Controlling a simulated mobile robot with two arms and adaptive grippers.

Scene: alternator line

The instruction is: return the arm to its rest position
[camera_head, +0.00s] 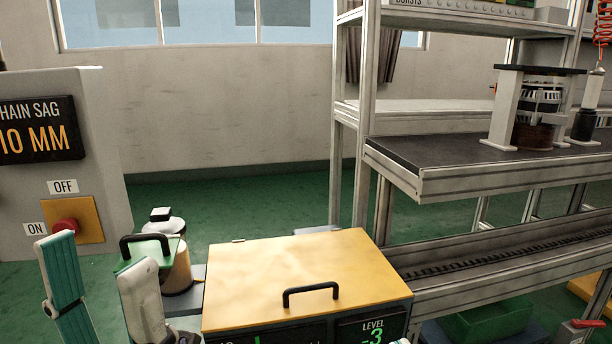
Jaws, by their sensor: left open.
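My left gripper (97,258) is at the lower left, its two fingers pointing up and spread apart. One finger shows a teal pad and the other is pale. I see nothing held between them. The gripper is in front of the control cabinet (105,170) and left of the yellow-lidded box (260,270). A green plate or lid with a black handle (142,243) shows just behind the pale finger. The rest of the arm is mostly out of view below.
The yellow-lidded box has a black handle and a LEVEL display. A tan canister (178,268) stands left of it. At the right, a metal-framed bench (430,155) holds an alternator fixture (535,110). Green floor (270,205) is open behind the box.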

